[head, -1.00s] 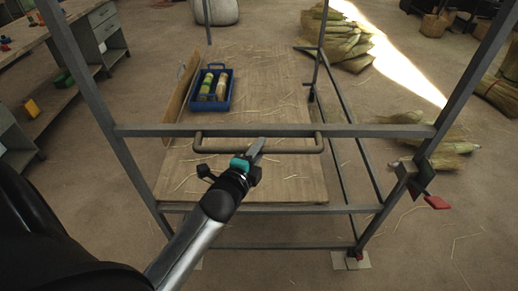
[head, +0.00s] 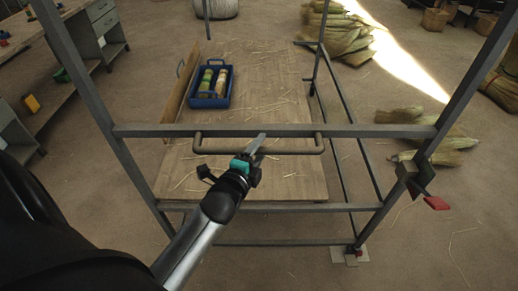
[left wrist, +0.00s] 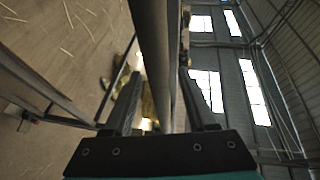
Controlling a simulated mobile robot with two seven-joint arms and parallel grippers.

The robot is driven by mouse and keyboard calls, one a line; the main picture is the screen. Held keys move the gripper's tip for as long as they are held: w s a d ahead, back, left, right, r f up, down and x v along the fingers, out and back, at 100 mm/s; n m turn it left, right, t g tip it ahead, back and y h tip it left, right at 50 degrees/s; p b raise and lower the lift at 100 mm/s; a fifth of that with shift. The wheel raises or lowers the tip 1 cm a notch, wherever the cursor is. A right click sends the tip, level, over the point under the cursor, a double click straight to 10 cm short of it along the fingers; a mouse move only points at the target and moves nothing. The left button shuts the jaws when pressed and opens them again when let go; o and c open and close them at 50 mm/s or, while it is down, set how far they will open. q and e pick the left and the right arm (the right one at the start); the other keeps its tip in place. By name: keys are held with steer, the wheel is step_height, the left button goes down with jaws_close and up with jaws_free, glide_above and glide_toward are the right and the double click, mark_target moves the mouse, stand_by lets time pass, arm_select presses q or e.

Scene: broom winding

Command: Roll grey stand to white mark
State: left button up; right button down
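The grey stand (head: 270,131) is a tall metal frame with a wooden shelf and a grey handle (head: 290,151) on its near side. My left gripper (head: 256,147) is at the middle of this handle. In the left wrist view the handle bar (left wrist: 155,50) runs between the two fingers (left wrist: 160,80), which close in on both its sides. The white mark (head: 338,256) shows as pale patches on the floor around the stand's near right wheel (head: 354,250), which partly covers it. The near left foot is hidden by my arm. My right gripper is not in view.
A blue crate (head: 222,101) with two bottle-like things stands on the shelf (head: 275,90). Broom bundles (head: 432,146) lie on the floor to the right, more at the back. A workbench (head: 60,90) is at the left. Floor right of the stand is mostly open.

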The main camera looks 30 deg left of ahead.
arm_select(q)
steer(key=p+v, duration=0.1)
steer(key=v, duration=1.4)
steer(key=shift+s+a+r, duration=0.1)
stand_by(0.4)
steer(key=s+d+f+n+g+h+b, duration=0.1)
steer(key=s+d+f+n+g, duration=0.15)
steer(key=f, duration=0.85)
steer(key=s+d+f+n+g+h+b, duration=0.1)
steer(key=s+d+f+n+g, duration=0.15)
steer(key=f, duration=0.75)
steer(key=s+d+f+n+g+h+b, duration=0.1)
steer(key=s+f+n+g, duration=0.15)
steer(key=f, duration=0.85)
steer(key=s+f+n+g+b, duration=0.1)
steer(key=s+f+n+g, duration=0.4)
steer(key=s+f, duration=1)
steer(key=s+g, duration=0.2)
steer(key=s, duration=0.1)
steer(key=shift+s+a+f+b, duration=0.15)
steer(key=shift+a+f+b, duration=0.05)
steer(key=shift+a+b, duration=0.15)
steer(key=shift+d+n, duration=0.1)
steer(key=shift+n, duration=0.15)
